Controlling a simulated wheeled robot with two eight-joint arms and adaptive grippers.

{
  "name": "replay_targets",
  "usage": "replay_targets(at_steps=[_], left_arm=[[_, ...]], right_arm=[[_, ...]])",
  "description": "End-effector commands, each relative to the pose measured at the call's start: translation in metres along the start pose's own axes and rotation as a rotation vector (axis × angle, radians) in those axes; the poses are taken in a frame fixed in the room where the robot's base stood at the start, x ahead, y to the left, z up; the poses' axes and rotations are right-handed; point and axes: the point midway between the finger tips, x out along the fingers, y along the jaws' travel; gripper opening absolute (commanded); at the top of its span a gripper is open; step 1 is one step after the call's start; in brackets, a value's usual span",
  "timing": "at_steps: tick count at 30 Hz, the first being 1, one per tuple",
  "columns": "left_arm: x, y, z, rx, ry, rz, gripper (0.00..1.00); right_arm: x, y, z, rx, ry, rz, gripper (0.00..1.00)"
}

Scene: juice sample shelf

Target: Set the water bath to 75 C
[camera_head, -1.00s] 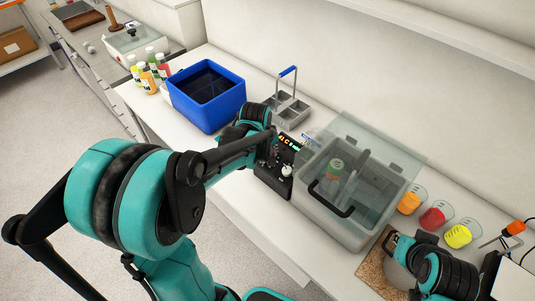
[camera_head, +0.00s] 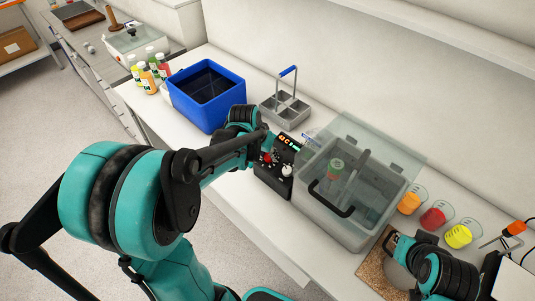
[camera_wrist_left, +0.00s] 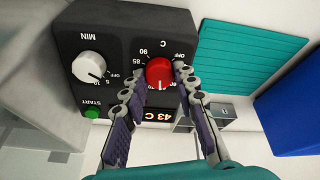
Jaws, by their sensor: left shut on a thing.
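My left gripper (camera_wrist_left: 161,80) is shut on the red knob, one finger on each side. The knob's white mark points toward the display. My right gripper (camera_head: 391,241) is at the lower right; its fingers are unclear.
A blue bin (camera_head: 207,98) and a grey divided carrier (camera_head: 286,108) stand behind and left of the box. Several bottles (camera_head: 147,75) are farther left. Cups of orange, red (camera_head: 432,217) and yellow stand right of the bath. A brown board (camera_head: 372,270) lies near the right arm.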

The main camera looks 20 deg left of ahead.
Motion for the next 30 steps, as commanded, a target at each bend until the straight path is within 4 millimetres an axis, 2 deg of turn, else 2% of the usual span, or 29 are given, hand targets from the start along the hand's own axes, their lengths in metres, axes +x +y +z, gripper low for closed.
replay_targets(at_steps=[18, 30], left_arm=[[0.0002, -0.0007, 0.0001, 0.571, -0.001, 0.068, 0.0], [0.0001, -0.0007, 0.0003, 0.836, -0.002, 0.099, 0.0]], right_arm=[[0.0005, 0.0, 0.0004, 0.0, 0.0, 0.0, 0.0], [0.0005, 0.0, 0.0004, 0.0, 0.0, 0.0, 0.0]])
